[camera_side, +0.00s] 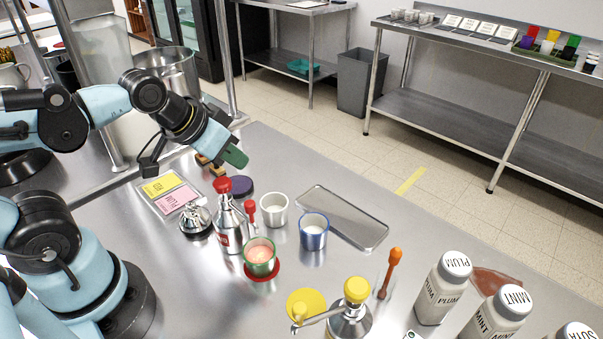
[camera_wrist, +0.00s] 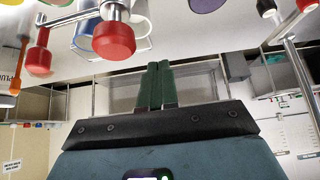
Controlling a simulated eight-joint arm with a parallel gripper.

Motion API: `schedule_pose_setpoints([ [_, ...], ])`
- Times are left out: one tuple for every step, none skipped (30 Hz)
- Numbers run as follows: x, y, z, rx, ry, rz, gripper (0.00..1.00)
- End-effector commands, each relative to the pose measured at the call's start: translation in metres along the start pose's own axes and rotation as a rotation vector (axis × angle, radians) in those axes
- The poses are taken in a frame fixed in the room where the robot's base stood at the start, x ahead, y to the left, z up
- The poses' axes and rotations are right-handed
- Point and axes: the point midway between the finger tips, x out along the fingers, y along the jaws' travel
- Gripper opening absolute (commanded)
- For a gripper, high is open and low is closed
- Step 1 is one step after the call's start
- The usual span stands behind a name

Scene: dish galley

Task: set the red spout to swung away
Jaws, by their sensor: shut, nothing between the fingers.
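The red dispenser (camera_side: 228,230) is a silver bottle with a red knob (camera_side: 222,185) on top. Its spout has a red end (camera_side: 250,206) pointing toward the front right, on the side of a green-rimmed cup (camera_side: 261,258) of pink liquid. I cannot tell whether the end is exactly over the cup. In the wrist view, a red knob (camera_wrist: 113,40) and a red end (camera_wrist: 38,60) show, joined by a silver bar. My gripper (camera_side: 236,158) is above and behind the red knob, apart from it. Its green fingers (camera_wrist: 155,86) are together and empty.
A red disc (camera_side: 262,276) is under the green-rimmed cup. A white cup (camera_side: 274,209), a blue-rimmed cup (camera_side: 314,231) and a metal tray (camera_side: 342,217) stand to the right. A yellow dispenser (camera_side: 352,318) and labelled bottles (camera_side: 441,289) are nearer the front.

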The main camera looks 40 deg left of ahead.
Motion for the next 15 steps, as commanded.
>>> schedule_pose_setpoints([
  [0.0, 0.0, 0.0, 0.0, 0.0, 0.0, 0.0],
  [0.0, 0.0, 0.0, 0.0, 0.0, 0.0, 0.0],
  [0.0, 0.0, 0.0, 0.001, -0.001, 0.0, 0.06],
  [-0.001, 0.001, -0.001, 0.007, -0.005, 0.002, 0.11],
  [-0.002, 0.003, -0.002, 0.019, -0.015, 0.006, 0.15],
  [-0.006, 0.008, -0.005, 0.046, -0.038, 0.016, 0.21],
  [-0.009, 0.013, -0.008, 0.078, -0.063, 0.026, 0.26],
  [-0.015, 0.019, -0.011, 0.118, -0.096, 0.039, 0.31],
  [-0.024, 0.029, -0.016, 0.183, -0.148, 0.06, 0.37],
  [-0.032, 0.037, -0.02, 0.239, -0.192, 0.077, 0.41],
  [-0.04, 0.046, -0.023, 0.297, -0.237, 0.096, 0.44],
  [-0.053, 0.056, -0.026, 0.375, -0.297, 0.12, 0.44],
  [-0.062, 0.063, -0.029, 0.432, -0.34, 0.138, 0.44],
  [-0.072, 0.07, -0.03, 0.486, -0.38, 0.155, 0.44],
  [-0.084, 0.078, -0.032, 0.554, -0.43, 0.176, 0.44],
])
